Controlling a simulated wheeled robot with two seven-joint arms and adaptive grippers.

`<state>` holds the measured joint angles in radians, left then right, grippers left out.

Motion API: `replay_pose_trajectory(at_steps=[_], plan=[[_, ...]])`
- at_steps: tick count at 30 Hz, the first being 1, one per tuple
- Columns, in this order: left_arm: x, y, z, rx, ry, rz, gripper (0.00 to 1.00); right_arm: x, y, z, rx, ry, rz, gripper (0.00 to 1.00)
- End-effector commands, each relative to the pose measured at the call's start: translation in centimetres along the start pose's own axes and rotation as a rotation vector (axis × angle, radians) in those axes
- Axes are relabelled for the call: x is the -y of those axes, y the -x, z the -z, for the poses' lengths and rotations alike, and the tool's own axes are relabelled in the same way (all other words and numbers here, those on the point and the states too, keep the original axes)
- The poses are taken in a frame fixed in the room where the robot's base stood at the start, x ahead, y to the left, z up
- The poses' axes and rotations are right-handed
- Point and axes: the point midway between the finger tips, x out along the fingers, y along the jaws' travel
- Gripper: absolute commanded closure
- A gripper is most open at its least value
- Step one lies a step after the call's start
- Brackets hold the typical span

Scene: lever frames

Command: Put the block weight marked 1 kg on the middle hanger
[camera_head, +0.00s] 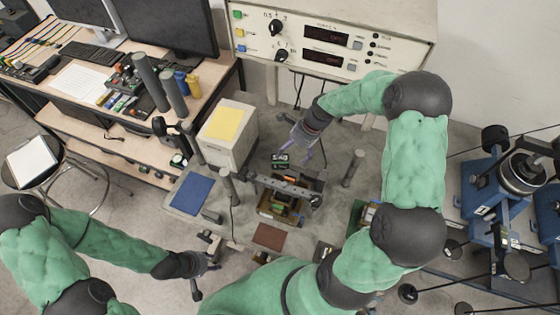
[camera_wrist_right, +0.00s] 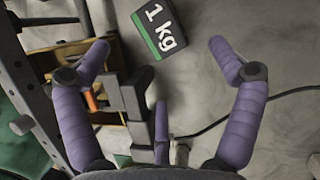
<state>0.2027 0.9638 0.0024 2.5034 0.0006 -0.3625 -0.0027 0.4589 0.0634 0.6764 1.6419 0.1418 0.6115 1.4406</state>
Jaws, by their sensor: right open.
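The block weight marked 1 kg, dark with a green stripe and white lettering, lies flat on the grey bench in the right wrist view (camera_wrist_right: 160,28). In the head view the small block (camera_head: 281,160) sits just behind the lever frame (camera_head: 290,184). My right gripper (camera_head: 300,156) is open, with its purple fingers close to the block. In the right wrist view the block lies beyond and between the fingertips (camera_wrist_right: 160,52), not gripped. My left gripper (camera_head: 207,266) looks open and empty at the bench's front left. I cannot make out the middle hanger.
A blue mat (camera_head: 192,194), a white box with a yellow top (camera_head: 224,123) and metal posts (camera_head: 353,168) stand around the frame. An instrument panel (camera_head: 330,40) is behind. Blue machinery (camera_head: 487,190) is at the right. A dark cable (camera_wrist_right: 215,122) crosses the bench.

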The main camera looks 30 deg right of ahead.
Motion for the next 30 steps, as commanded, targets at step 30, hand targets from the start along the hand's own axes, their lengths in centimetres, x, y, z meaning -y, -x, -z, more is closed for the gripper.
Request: replay_pose_trajectory(at_steps=[30], plan=[[0.1, -0.3, 0.0, 0.0, 0.0, 0.0, 0.6, -0.3, -7.5, -0.6, -0.001, 0.005, 0.0, 0.16]])
